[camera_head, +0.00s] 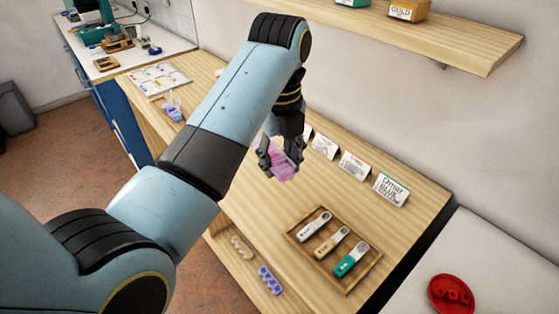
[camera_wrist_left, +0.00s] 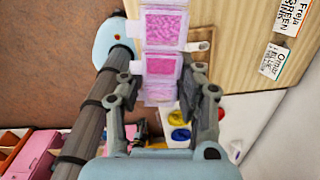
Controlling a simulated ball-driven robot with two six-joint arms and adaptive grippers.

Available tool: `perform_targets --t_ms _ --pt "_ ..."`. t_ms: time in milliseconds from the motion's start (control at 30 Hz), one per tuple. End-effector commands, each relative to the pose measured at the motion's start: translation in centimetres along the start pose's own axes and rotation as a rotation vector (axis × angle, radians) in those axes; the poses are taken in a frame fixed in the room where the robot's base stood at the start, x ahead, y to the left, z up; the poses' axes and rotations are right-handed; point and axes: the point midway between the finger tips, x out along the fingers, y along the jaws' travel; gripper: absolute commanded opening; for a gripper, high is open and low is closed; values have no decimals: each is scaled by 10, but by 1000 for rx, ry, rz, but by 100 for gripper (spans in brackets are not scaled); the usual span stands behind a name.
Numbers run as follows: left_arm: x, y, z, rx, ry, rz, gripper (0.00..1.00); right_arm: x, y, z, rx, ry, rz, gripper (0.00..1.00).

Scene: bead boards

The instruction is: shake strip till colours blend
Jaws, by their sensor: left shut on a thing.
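My left gripper (camera_head: 277,157) is shut on a clear strip (camera_head: 287,170) with pink and purple contents, held above the wooden bench. The strip also shows in the left wrist view (camera_wrist_left: 164,28), running up between the fingers of the left gripper (camera_wrist_left: 160,82) to the top edge. Its visible compartments look pink, one deeper pink than the other, with paler bands between. Single beads are too small to tell. My right gripper is not in view.
Below lies a wooden tray (camera_head: 314,263) with three handled tools. Two small strips, one yellowish (camera_head: 241,247) and one purple (camera_head: 269,280), lie near the front edge. Standing cards (camera_head: 391,190) line the wall. A red dish (camera_head: 452,294) is at right; a shelf (camera_head: 465,45) hangs above.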

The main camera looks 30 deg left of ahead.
Motion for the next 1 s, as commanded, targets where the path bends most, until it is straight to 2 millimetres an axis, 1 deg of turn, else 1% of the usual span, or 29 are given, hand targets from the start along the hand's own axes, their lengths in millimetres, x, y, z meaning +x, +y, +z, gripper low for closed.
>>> perform_targets --t_ms 133,167,200,233,267,333,367,400,467,500,533,600,633,667,700,733,767,800,833,867,900,933,1000 --pt "1 1 0 0 0 0 2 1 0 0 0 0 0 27" --pt "2 11 -2 -1 0 2 2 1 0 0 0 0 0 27" --pt "3 31 -5 -2 -2 5 2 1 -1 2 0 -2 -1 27" --pt "3 41 -7 -2 -2 5 2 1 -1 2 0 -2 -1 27" --pt "2 42 -8 0 -1 2 2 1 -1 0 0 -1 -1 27" --pt "-2 7 -2 3 0 -6 2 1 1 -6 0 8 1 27" --pt "-1 -1 0 2 1 -3 2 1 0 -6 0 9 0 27" --pt "1 0 0 1 1 1 2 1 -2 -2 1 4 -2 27" --pt "3 31 -5 -2 -1 5 2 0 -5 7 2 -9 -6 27" --pt "2 42 -8 -1 -2 3 2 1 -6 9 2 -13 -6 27" --pt "1 40 -7 0 -1 0 2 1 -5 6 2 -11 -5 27" --pt "-1 4 -1 3 1 -5 2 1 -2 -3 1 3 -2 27" --pt "-1 -3 0 2 1 -3 2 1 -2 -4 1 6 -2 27" --pt "1 0 0 1 1 1 2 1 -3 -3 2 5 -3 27" --pt "3 21 -4 -2 0 6 2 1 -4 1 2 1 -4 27" --pt "4 36 -6 -2 -2 5 2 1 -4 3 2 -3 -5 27" --pt "2 42 -8 -1 -2 3 2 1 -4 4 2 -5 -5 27" --pt "1 35 -7 1 0 -2 2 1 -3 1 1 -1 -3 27" --pt "-2 17 -4 2 0 -6 2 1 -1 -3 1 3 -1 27" --pt "-2 4 -1 3 1 -5 2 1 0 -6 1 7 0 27" --pt "-1 -4 0 2 1 -3 2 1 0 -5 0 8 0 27" --pt "2 4 -1 0 1 2 2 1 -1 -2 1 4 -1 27" --pt "3 38 -6 -2 -2 4 2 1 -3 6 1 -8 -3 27"
